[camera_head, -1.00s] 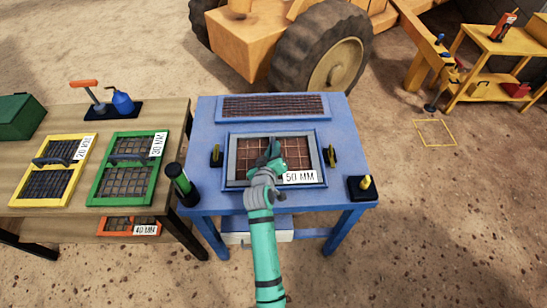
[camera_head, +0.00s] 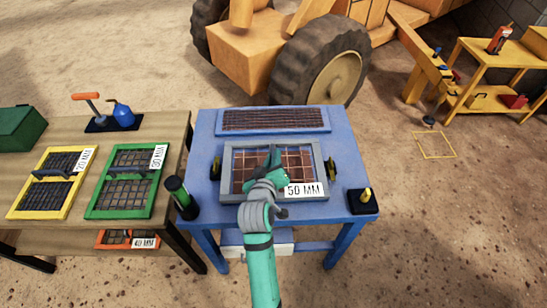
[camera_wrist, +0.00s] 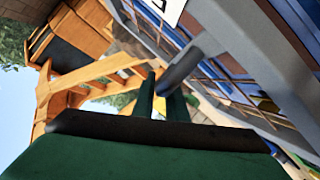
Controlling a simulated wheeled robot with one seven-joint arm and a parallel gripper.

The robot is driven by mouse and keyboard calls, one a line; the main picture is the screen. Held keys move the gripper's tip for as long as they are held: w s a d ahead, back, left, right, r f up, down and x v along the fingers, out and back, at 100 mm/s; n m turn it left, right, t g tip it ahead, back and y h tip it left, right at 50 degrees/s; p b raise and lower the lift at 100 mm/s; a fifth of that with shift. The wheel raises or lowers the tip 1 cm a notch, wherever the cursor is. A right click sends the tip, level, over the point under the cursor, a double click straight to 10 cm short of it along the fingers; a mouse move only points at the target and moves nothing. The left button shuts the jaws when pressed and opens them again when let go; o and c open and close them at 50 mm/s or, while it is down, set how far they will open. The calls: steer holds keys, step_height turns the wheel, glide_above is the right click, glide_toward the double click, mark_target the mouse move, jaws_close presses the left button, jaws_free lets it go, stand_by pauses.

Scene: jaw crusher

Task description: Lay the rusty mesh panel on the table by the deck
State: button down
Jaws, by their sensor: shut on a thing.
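The rusty mesh panel (camera_head: 297,163), in a grey frame with a white "50 MM" label (camera_head: 305,190), is over the blue deck table (camera_head: 357,150). It seems raised a little above the deck and slightly tilted. My gripper (camera_head: 272,160) is shut on the panel's handle, and my arm hides the panel's lower middle. In the wrist view the gripper's fingers (camera_wrist: 160,95) close around a grey bar (camera_wrist: 182,68) beside the panel's grey frame. The wooden table (camera_head: 180,128) stands left of the deck.
A yellow 20 MM panel (camera_head: 14,211) and a green 30 MM panel (camera_head: 90,208) lie on the wooden table, with a green box (camera_head: 20,128) and a blue oil can (camera_head: 122,114) behind. Black-and-yellow clamps (camera_head: 333,168) flank the deck. A dark cylinder (camera_head: 181,196) stands at its left corner.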

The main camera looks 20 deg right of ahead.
steer(key=v, duration=0.5)
steer(key=d+r+v, duration=0.1)
steer(key=v, duration=0.2)
steer(key=shift+s, duration=0.5)
